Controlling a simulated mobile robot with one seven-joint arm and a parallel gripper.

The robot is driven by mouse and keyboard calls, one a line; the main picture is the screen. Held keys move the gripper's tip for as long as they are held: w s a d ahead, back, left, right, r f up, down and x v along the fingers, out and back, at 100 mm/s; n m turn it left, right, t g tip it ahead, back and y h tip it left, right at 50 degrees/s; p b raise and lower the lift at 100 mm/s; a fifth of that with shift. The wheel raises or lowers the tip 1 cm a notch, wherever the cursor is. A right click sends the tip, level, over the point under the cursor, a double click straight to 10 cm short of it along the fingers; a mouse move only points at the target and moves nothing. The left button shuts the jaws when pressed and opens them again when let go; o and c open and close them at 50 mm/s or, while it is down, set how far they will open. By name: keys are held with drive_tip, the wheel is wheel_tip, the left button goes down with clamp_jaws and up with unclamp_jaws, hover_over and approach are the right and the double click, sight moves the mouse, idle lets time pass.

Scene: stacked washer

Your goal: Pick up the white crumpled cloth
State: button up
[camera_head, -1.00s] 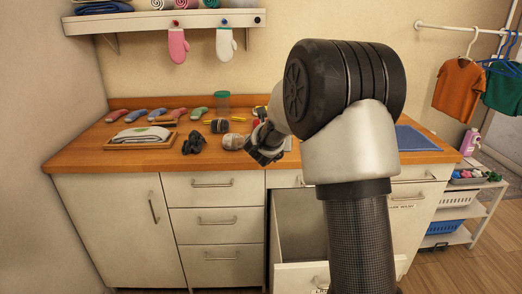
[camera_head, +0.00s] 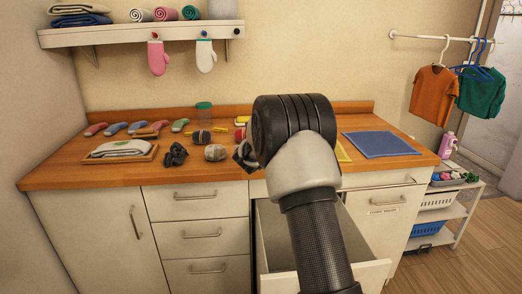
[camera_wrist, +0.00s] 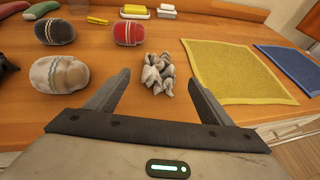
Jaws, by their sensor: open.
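The white crumpled cloth (camera_wrist: 158,74), greyish white, lies on the wooden counter in the middle of the wrist view. My gripper (camera_wrist: 156,82) is open, with one finger to the left of the cloth and one to the right. The cloth appears just beyond the fingertips or between them; I see no contact. In the head view my gripper (camera_head: 243,155) shows only partly at the counter's front, behind my arm. The cloth is hidden there.
A yellow cloth (camera_wrist: 236,72) and a blue cloth (camera_wrist: 290,66) lie flat at right. An open drawer (camera_head: 372,276) juts out below the counter (camera_head: 90,174).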

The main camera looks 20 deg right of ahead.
drive_tip(key=p+x, duration=0.1)
drive_tip(key=x, duration=0.8)
drive_tip(key=shift+r, duration=0.1)
drive_tip(key=c, duration=1.1)
